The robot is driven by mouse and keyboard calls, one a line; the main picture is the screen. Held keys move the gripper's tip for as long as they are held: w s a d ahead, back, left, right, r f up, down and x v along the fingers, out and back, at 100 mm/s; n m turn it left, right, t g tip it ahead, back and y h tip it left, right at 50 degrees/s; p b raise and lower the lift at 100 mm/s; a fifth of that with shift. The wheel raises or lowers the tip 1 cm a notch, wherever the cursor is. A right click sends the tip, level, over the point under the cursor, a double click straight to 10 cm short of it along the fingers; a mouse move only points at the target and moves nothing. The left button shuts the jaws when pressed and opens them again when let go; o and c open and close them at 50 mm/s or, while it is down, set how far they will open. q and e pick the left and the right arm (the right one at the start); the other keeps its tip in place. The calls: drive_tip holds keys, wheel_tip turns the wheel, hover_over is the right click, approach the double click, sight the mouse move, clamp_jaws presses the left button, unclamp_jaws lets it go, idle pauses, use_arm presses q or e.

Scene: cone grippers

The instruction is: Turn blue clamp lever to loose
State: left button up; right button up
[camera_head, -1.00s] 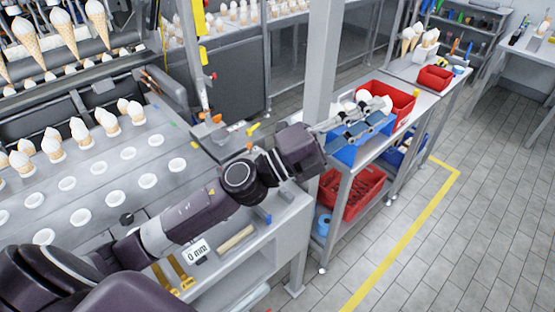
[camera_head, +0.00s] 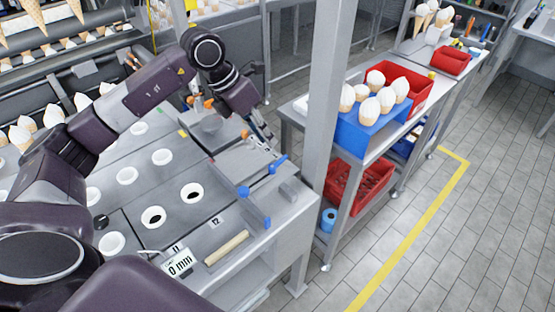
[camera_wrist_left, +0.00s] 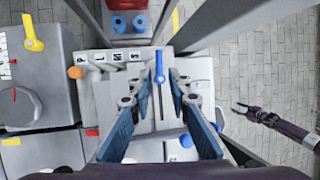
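The blue clamp lever (camera_head: 278,163) stands near the right end of the grey bench, close to the grey post. My left gripper (camera_head: 263,138) is just behind and above it in the head view. In the left wrist view the lever (camera_wrist_left: 159,66) stands upright in the picture between the two open fingers of the left gripper (camera_wrist_left: 160,82). The fingers look apart from the lever, with nothing held. My right gripper (camera_wrist_left: 248,109) is far off at the right of the left wrist view, with its small fingers spread.
A second blue knob (camera_head: 243,191) and a blue block (camera_head: 258,215) are close by on the bench. An orange knob (camera_wrist_left: 75,72) and yellow lever (camera_wrist_left: 33,36) lie left. The grey post (camera_head: 328,90) rises close right. A blue tray (camera_head: 372,135) holds white-topped cones.

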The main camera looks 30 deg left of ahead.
sight(279, 163)
use_arm(q)
drive_tip(key=p+x, duration=0.1)
drive_tip(key=x, duration=0.6)
drive_tip(key=shift+f, duration=0.4)
drive_tip(key=shift+w+d+f+p, duration=0.15)
drive_tip(key=shift+f+p, duration=0.15)
drive_tip(key=shift+f, duration=0.15)
use_arm(e)
drive_tip(key=shift+w+a+r, duration=0.1)
drive_tip(key=shift+w+r, duration=0.1)
drive_tip(key=shift+r, duration=0.1)
use_arm(q)
drive_tip(key=shift+c, duration=0.2)
clamp_jaws()
